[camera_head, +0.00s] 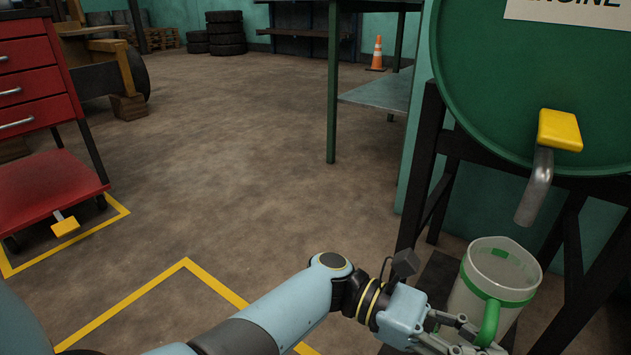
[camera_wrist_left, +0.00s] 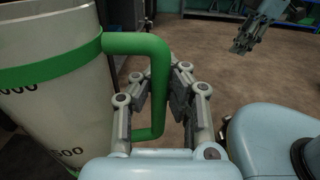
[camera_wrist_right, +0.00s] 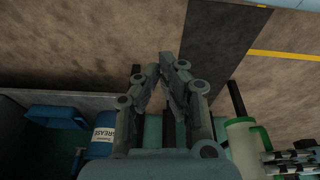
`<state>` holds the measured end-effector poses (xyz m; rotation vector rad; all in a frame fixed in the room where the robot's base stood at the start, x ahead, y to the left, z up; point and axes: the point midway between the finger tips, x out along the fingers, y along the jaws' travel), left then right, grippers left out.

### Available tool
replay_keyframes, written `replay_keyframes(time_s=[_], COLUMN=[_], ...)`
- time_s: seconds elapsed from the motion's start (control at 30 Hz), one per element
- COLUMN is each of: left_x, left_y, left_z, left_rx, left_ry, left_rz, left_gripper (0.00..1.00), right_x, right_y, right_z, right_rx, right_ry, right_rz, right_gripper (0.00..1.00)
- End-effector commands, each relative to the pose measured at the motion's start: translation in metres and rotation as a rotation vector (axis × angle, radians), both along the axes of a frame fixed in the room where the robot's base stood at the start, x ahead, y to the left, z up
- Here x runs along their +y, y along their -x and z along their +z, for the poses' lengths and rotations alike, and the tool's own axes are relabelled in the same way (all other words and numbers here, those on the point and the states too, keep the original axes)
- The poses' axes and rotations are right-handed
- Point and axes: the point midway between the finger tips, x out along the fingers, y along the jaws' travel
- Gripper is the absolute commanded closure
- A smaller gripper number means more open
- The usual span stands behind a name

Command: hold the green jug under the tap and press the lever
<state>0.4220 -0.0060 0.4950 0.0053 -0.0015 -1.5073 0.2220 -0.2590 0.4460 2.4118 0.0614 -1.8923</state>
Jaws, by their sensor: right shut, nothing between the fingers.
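The green jug (camera_head: 466,299), pale with a green band and handle, is upright below the tap's grey spout (camera_head: 535,188). Its mouth is open upward; I cannot tell whether it is exactly under the spout. The yellow lever (camera_head: 560,131) sits on top of the tap on the green drum. My left gripper (camera_head: 464,341) has its fingers on both sides of the jug's handle (camera_wrist_left: 157,85) and looks shut on it. The jug's base is cut off. My right gripper (camera_wrist_right: 161,62) is shut and empty, away from the jug; it also shows in the left wrist view (camera_wrist_left: 241,48).
The green drum (camera_head: 490,100) rests on a dark frame (camera_head: 420,160). A red tool cabinet (camera_head: 35,80) stands at the left. A green-legged table (camera_head: 333,100) and an orange cone (camera_head: 377,55) stand farther back. The middle floor is clear. A blue bin (camera_wrist_right: 55,117) shows in the right wrist view.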

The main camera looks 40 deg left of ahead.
Motion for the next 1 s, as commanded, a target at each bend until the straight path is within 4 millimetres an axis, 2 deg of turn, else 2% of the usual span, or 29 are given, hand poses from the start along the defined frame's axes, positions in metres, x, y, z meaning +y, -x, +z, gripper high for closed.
replay_keyframes(time_s=[0.13,0.2,0.33,0.83,0.93,1.0], left_x=[0.0,0.0,0.0,0.0,0.0,0.0], left_y=[-0.021,-0.029,-0.039,-0.044,-0.044,-0.044], left_z=[-0.002,-0.001,0.002,0.005,0.005,0.005], left_rx=[0.0,0.0,-0.001,-0.001,-0.001,-0.001], left_ry=[0.001,0.001,0.001,0.001,0.001,0.001], left_rz=[0.0,0.0,0.0,0.0,0.0,0.0], left_gripper=[1.0,1.0,1.0,1.0,1.0,1.0], right_x=[0.006,0.005,0.006,0.007,0.013,0.021], right_y=[-0.005,-0.009,-0.016,-0.024,-0.039,-0.059], right_z=[0.012,0.002,-0.005,-0.006,-0.003,0.001], right_rx=[-0.034,-0.073,-0.132,-0.17,-0.189,-0.213], right_ry=[-0.014,-0.015,-0.017,-0.022,-0.043,-0.072], right_rz=[0.005,0.004,0.003,0.005,0.014,0.029], right_gripper=[1.0,1.0,1.0,1.0,1.0,1.0])
